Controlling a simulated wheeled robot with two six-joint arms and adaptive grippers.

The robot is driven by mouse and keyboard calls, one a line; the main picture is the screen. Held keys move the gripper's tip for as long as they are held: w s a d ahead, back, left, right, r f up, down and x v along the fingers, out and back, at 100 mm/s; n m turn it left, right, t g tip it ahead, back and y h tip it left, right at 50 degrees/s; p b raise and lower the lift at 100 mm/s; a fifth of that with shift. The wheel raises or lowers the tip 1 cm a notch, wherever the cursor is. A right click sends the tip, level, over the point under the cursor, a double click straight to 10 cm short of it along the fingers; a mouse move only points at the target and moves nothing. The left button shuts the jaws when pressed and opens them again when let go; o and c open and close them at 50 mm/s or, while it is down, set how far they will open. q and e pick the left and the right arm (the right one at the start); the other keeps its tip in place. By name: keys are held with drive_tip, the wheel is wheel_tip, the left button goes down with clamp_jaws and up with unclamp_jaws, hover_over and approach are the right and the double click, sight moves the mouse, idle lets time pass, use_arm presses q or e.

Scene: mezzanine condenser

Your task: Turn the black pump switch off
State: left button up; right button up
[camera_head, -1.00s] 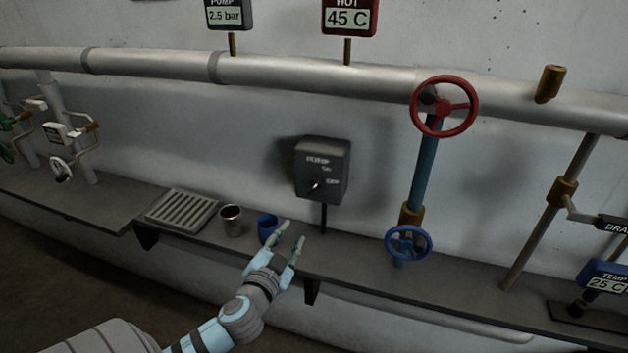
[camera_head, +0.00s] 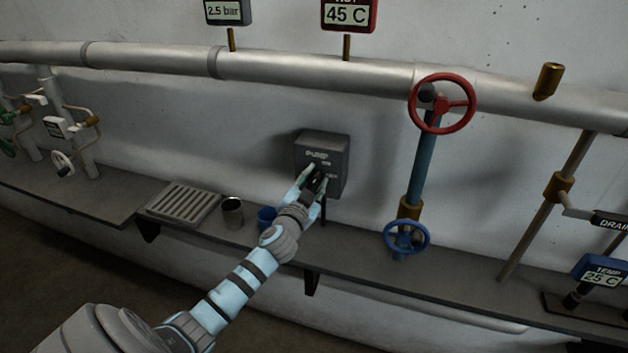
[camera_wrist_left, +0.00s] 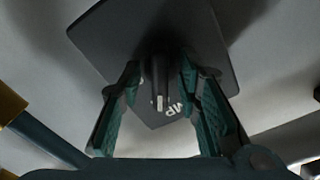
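The black pump switch box (camera_head: 322,152) stands on a short post above the shelf, in front of the white wall. Its "PUMP" lettering shows, but my fingers cover most of its knob in the head view. My left gripper (camera_head: 314,180) is at the lower front of the box. In the left wrist view the switch knob (camera_wrist_left: 160,85), with a pale mark, sits between the two parted fingers of the left gripper (camera_wrist_left: 158,88). Gaps appear on both sides of the knob, wider on the left. My right gripper is not in view.
A metal cup (camera_head: 233,211), a blue cup (camera_head: 266,216) and a slatted tray (camera_head: 182,203) stand on the shelf left of the switch. To the right are a red handwheel (camera_head: 443,104) and a blue handwheel (camera_head: 407,237) on a blue pipe.

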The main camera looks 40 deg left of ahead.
use_arm(q)
clamp_jaws()
drive_tip(key=shift+m, duration=0.4)
drive_tip(key=m+p, duration=0.1)
drive_tip(key=m, duration=0.4)
drive_tip(key=shift+d+f+m, duration=0.1)
drive_tip(key=shift+m, duration=0.2)
drive_tip(key=m+p, duration=0.1)
drive_tip(key=m, duration=0.4)
drive_tip(key=shift+f, duration=0.2)
drive_tip(key=shift+m, duration=0.4)
